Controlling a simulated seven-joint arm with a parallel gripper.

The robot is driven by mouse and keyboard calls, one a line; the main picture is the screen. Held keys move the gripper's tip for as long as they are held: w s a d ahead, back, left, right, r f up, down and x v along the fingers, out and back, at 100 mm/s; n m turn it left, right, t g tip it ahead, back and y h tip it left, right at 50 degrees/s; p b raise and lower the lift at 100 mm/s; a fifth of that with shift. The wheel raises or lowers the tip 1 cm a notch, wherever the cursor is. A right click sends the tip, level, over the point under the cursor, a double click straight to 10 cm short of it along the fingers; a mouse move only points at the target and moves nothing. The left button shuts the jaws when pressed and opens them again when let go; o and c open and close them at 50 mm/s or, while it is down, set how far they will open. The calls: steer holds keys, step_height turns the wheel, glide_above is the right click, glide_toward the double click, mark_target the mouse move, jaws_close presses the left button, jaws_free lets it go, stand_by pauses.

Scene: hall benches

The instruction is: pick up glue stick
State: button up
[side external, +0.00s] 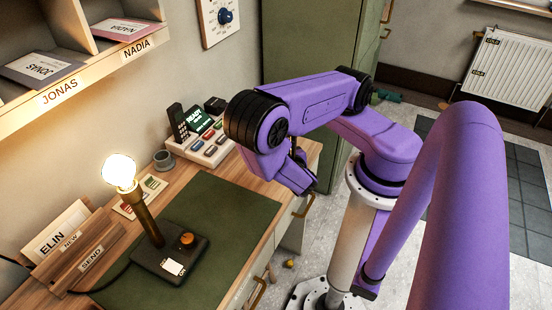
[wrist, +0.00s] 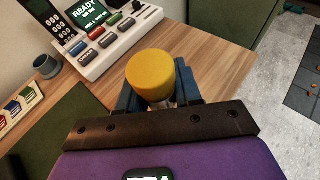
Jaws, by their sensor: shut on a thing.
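The glue stick (wrist: 152,76) shows in the wrist view as a short cylinder with a round yellow top, seen from above and close to the camera. My gripper (wrist: 160,98) has its blue fingers on either side of it and is shut on it. The lower part of the glue stick is hidden by the gripper. Wooden desk top shows around it; I cannot tell whether it touches the desk. In the side view, my wrist is over the desk's right end, and the glue stick is hidden.
A device panel with coloured buttons and a phone (side external: 199,135) stands at the wall, with a grey cup (side external: 163,160) beside it. A lit lamp (side external: 150,220) stands on the green desk mat (side external: 235,205). A green cabinet (side external: 312,60) is behind. A small yellow-orange thing (side external: 289,263) lies on the floor.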

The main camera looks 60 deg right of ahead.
steer(key=shift+r, duration=2.25)
